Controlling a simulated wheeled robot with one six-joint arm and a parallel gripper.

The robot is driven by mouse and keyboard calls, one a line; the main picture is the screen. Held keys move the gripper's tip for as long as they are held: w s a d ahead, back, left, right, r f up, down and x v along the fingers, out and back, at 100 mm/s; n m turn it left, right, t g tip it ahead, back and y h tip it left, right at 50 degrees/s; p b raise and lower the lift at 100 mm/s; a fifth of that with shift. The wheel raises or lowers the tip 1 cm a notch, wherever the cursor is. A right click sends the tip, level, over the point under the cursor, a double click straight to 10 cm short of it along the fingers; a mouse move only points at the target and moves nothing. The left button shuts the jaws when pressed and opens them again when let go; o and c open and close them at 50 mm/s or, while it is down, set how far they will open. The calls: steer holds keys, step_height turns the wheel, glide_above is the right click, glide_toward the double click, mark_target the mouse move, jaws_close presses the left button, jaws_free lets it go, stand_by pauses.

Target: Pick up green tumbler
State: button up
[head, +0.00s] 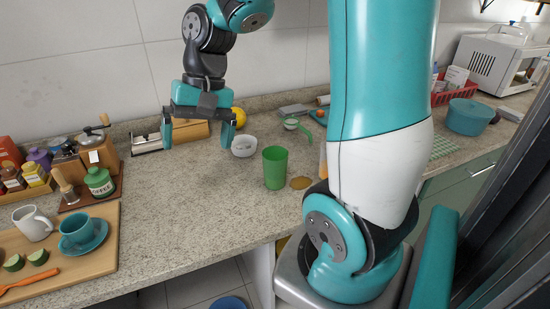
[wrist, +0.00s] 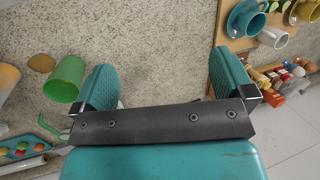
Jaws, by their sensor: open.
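In the wrist view the green tumbler (wrist: 66,80) is at the left, outside the jaws. My gripper (head: 202,136) is open and empty above the counter, to the left of and behind the tumbler. In the wrist view my gripper (wrist: 160,85) shows both fingers spread wide with bare counter between them.
A white bowl (head: 244,146) sits between my gripper and the tumbler. A wooden board (head: 100,240) with a teal cup (head: 78,230) is at the left. The counter's middle left is clear.

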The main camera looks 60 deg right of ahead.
steer(key=s+d+m+p, duration=0.2)
steer(key=d+m, duration=0.5)
steer(key=d, duration=0.6)
steer(key=s+d+m+p, duration=0.2)
steer(key=d+m, duration=0.5)
steer(key=d, duration=0.6)
steer(key=y+p, duration=0.1)
steer(key=p, duration=0.1)
glide_toward(268, 179)
steer(key=shift+m+t, duration=0.3)
steer(key=shift+d+p+x, duration=0.15)
steer(key=shift+p+x, duration=0.35)
steer(key=shift+x, duration=0.8)
steer(key=shift+d+p+x, duration=0.1)
steer(key=shift+p+x, duration=0.4)
steer(key=shift+x, duration=0.8)
steer(key=shift+f, duration=0.1)
steer(key=c, duration=1)
